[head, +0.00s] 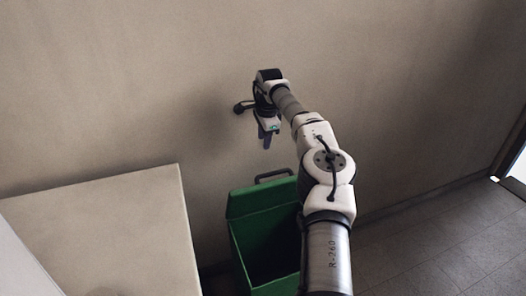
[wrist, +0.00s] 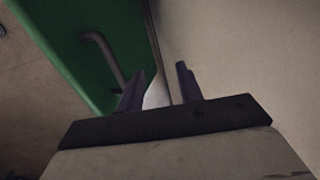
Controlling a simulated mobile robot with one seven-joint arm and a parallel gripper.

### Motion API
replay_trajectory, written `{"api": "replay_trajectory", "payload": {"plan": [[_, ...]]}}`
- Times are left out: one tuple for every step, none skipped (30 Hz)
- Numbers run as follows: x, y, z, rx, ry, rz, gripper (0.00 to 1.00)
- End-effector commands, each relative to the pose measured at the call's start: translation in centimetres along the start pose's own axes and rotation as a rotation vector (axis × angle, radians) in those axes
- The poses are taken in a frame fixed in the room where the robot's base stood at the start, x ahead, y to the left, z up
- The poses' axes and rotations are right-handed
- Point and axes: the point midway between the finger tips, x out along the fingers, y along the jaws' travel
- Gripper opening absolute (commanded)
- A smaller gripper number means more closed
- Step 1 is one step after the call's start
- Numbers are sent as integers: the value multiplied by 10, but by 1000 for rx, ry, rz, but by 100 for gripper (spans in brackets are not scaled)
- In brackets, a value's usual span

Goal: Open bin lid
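The green bin (head: 240,258) stands on the floor below my arm, its dark inside showing. Its green lid (head: 262,198) is raised at the back, on the wall side, with a grey handle (head: 273,174) along its top edge. In the wrist view the lid (wrist: 75,40) fills the upper left, with its bar handle (wrist: 102,52) beside my left finger. My gripper (head: 267,140) points down above the handle, close to the wall. In the wrist view my gripper (wrist: 160,80) has its two fingers apart with nothing held between them. My arm hides the bin's right side.
A beige wall (head: 130,90) rises just behind the bin and my gripper. A pale counter or cabinet top (head: 110,230) stands left of the bin. Dark tiled floor (head: 440,240) is clear to the right, with a bright opening at the far right edge.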

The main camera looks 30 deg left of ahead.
Motion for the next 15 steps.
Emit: {"api": "replay_trajectory", "payload": {"plan": [[-11, 0, 0, -1, 1, -2, 36], [-17, -1, 0, -1, 1, -3, 36], [-24, 0, 0, 0, 0, -2, 36], [-29, 0, 0, 0, 0, -1, 36], [-34, 0, 0, 0, -1, -1, 36], [-39, 0, 0, 0, -1, -1, 36], [-43, 0, 0, 0, -1, -1, 36], [-45, 0, 0, 0, -1, 0, 36], [-48, 0, 0, 0, -1, 1, 36], [-50, 0, 0, 0, -1, 1, 36], [-51, 0, 0, 0, -1, 1, 36], [-52, 0, 0, 0, -1, 1, 36], [-53, 0, 0, 0, -1, 1, 36], [-53, 0, 0, 0, -1, 1, 36], [-53, 0, 0, 0, -1, 1, 36]]}}
